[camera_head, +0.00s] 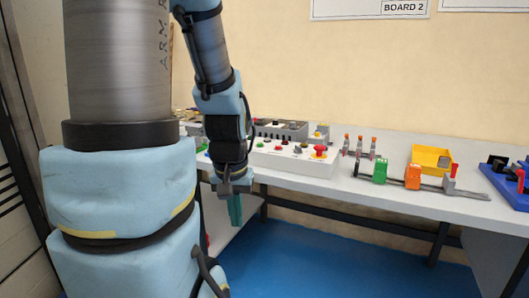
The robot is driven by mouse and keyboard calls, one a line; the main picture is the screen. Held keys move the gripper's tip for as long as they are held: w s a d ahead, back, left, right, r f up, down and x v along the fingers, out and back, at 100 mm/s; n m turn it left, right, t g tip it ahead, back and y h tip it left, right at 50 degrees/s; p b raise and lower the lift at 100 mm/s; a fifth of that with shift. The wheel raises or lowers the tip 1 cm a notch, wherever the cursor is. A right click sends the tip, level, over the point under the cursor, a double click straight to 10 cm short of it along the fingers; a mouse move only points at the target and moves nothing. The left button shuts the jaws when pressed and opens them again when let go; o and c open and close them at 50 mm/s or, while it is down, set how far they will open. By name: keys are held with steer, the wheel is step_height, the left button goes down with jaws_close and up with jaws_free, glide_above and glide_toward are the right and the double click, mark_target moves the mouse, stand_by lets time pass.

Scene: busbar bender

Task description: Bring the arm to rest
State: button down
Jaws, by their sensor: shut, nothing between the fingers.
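My arm hangs down in front of the bench, left of the picture's middle, its pale blue links bent at an elbow near the top. My gripper (235,212) is at its lower end, pointing down, with greenish fingers close together and nothing seen between them. It appears in front of the bench's near edge, over the blue floor, and touches nothing that I can make out. The near parts of my arm hide the left of the scene.
A long white bench (340,192) runs along the wall. On it are a white control box (292,162) with a red button, a green block (380,170), an orange block (412,176), a yellow bin (430,158) and a blue fixture (512,188). The blue floor (330,262) is clear.

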step_height(320, 180, up, 12)
steer(key=p, duration=1.2)
steer(key=shift+s+a, duration=0.2)
steer(key=shift+s, duration=0.1)
